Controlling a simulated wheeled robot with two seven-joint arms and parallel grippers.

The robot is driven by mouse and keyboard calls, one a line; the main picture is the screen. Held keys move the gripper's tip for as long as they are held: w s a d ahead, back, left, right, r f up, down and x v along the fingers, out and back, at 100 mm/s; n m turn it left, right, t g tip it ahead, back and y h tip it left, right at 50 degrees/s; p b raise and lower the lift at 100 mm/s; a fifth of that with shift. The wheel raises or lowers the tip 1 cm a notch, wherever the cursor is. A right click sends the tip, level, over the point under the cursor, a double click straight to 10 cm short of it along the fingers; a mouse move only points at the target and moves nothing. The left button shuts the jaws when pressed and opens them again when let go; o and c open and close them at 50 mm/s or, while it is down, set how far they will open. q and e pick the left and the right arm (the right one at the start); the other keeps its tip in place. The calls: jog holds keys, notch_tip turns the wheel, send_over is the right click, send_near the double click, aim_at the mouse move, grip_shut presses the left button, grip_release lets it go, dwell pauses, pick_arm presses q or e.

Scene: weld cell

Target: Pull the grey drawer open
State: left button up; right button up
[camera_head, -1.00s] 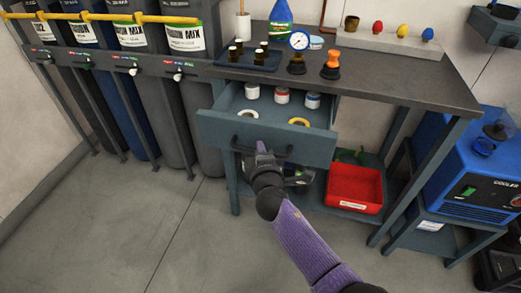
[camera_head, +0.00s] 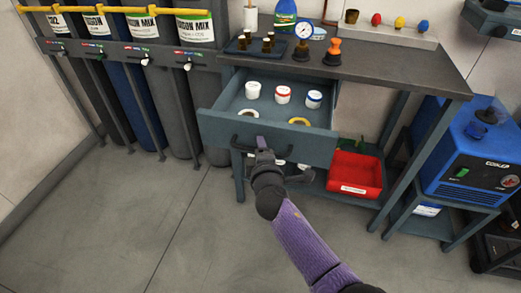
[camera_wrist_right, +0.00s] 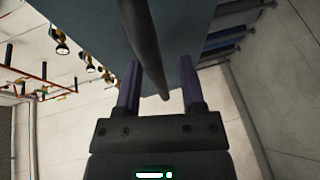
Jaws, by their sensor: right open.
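The grey drawer (camera_head: 216,128) is pulled well out from under the workbench, with its inside showing. Its dark bar handle (camera_head: 240,146) runs along the front. My right gripper (camera_head: 263,146) is at the handle, left of the middle of the drawer front. In the right wrist view the handle (camera_wrist_right: 148,50) runs between the two spread purple fingers of my right gripper (camera_wrist_right: 160,85). The gripper is open; whether a finger touches the bar I cannot tell. My left gripper is not in view.
The drawer holds white-lidded jars (camera_head: 283,92) and tape rolls (camera_head: 299,121). A red bin (camera_head: 355,172) sits on the shelf below. The workbench top (camera_head: 400,65) carries a gauge and small items. A blue cooler (camera_head: 470,150) stands right, gas cylinders (camera_head: 180,100) left. The floor in front is clear.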

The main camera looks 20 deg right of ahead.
jog(key=shift+s+r, duration=0.15)
jog(key=shift+s, duration=0.1)
jog(key=p+v, duration=0.3)
jog(key=v, duration=0.6)
jog(key=shift+s, duration=0.2)
jog(key=shift+a, duration=0.1)
